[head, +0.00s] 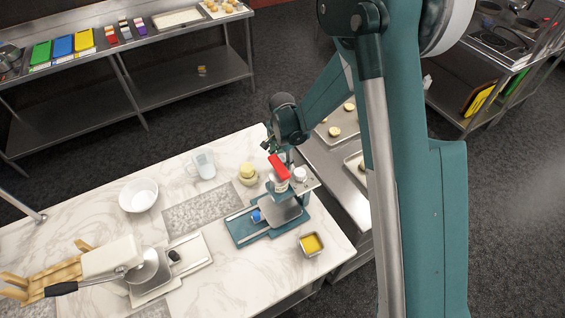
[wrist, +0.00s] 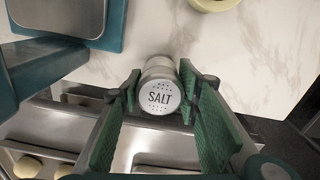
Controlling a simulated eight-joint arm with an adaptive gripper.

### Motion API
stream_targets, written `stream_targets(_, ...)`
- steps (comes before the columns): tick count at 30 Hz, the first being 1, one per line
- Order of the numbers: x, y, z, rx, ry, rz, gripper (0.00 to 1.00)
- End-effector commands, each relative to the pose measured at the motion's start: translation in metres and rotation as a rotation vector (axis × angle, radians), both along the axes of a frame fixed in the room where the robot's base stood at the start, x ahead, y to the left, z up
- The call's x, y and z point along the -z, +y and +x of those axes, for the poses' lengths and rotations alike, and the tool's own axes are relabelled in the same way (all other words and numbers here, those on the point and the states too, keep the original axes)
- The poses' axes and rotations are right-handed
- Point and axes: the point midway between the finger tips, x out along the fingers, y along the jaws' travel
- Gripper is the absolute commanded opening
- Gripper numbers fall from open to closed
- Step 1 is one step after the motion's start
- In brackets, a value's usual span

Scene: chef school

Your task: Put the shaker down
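The salt shaker (wrist: 160,92) shows in the wrist view as a small metal container with a pale round top reading SALT. It sits between the two green fingers of my gripper (wrist: 158,84), whose tips lie against both its sides. My gripper (head: 283,150) in the head view is low by the far right end of the marble counter (head: 215,275), behind the teal device. I cannot tell whether the shaker's base touches the counter. The shaker is not clearly told apart in the head view.
A teal device (head: 245,231) with a red-topped part stands close to my gripper. A yellow bowl (head: 248,177), a clear jug (head: 203,165) and a white bowl (head: 138,195) stand nearby. A tin of yellow food (head: 311,244) is at the front right. Metal trays (head: 340,130) lie beyond the counter edge.

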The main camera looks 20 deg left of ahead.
Motion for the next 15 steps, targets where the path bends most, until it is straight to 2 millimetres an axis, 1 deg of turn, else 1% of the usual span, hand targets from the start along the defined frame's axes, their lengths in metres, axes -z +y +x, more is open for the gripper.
stream_targets(1,0.0003,0.0000,0.0000,0.000,0.000,0.000,0.38)
stream_targets(3,0.0000,0.0000,0.0000,0.000,0.000,0.000,0.47)
stream_targets(15,-0.0009,0.0000,0.0000,0.000,0.000,0.000,0.48)
